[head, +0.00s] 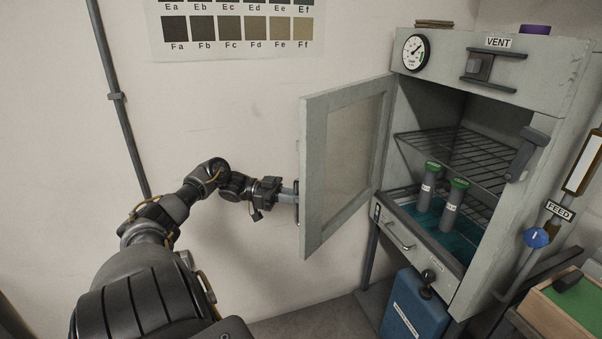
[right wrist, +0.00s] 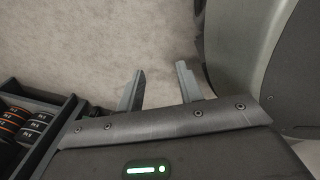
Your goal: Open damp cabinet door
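The damp cabinet (head: 480,45) stands at the right in the head view. Its door (head: 318,150) is hinged on the left side of the opening and stands swung wide open to the left. A vertical handle (head: 298,215) is on the door's outer edge. My left gripper (head: 288,195) is at that handle, its fingers reaching to it; whether they are closed around it is too small to tell. My right gripper (right wrist: 160,88) shows in the right wrist view with its two fingers apart and nothing between them.
Two green-capped canisters (head: 450,204) stand inside the cabinet under a wire shelf (head: 455,155). A drawer (head: 425,250) is below, and a blue container (head: 414,308) stands underneath. A wooden tray with green lining (head: 572,308) is at the lower right. The wall is behind the door.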

